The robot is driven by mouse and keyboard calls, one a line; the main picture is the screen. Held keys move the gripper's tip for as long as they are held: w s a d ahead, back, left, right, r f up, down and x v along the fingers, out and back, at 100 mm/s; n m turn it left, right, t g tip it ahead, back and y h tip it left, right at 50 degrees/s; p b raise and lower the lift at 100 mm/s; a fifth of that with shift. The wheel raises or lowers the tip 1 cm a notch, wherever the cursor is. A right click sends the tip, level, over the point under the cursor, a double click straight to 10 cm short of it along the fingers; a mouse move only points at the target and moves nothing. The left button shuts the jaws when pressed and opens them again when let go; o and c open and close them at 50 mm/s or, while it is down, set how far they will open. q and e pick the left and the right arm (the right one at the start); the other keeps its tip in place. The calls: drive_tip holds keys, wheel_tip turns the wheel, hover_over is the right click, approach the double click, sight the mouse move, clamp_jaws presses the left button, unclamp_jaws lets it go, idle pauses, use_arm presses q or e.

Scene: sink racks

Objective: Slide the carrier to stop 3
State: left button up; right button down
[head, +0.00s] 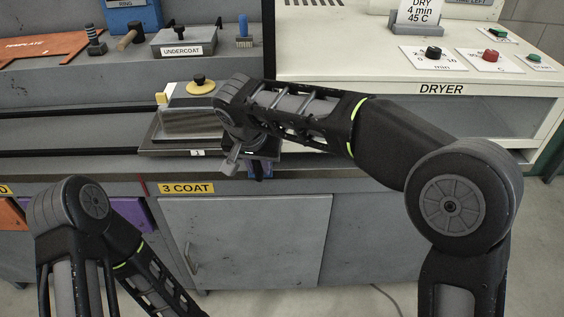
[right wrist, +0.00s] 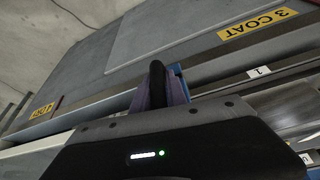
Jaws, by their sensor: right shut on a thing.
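The carrier (head: 150,148) is a dark flat tray with a small tag "1". It sits on the dark rails along the bench, above and reaching right of the "3 COAT" label (head: 187,188). A grey box with a yellow-and-black knob (head: 198,85) stands on it. My right gripper (head: 258,170) is at the carrier's front right side, shut on its handle; the arm covers much of this. In the right wrist view a dark upright handle (right wrist: 157,85) shows at the blue and purple fingers. The tag "1" (right wrist: 258,72) is close by. My left arm shows at lower left, its gripper out of frame.
The rails (head: 70,152) run clear to the left of the carrier. The dryer (head: 440,90) stands to the right with an open slot. An "UNDERCOAT" box (head: 183,45) and tools stand on the shelf behind. A red mark (head: 143,187) is on the bench front.

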drive_tip(key=shift+a, duration=0.45)
drive_tip(key=c, duration=1.4)
unclamp_jaws()
drive_tip(key=shift+o, duration=0.2)
drive_tip(key=v, duration=0.7)
drive_tip(key=shift+r, duration=0.35)
drive_tip(key=shift+s, duration=0.15)
drive_tip(key=shift+f, duration=0.1)
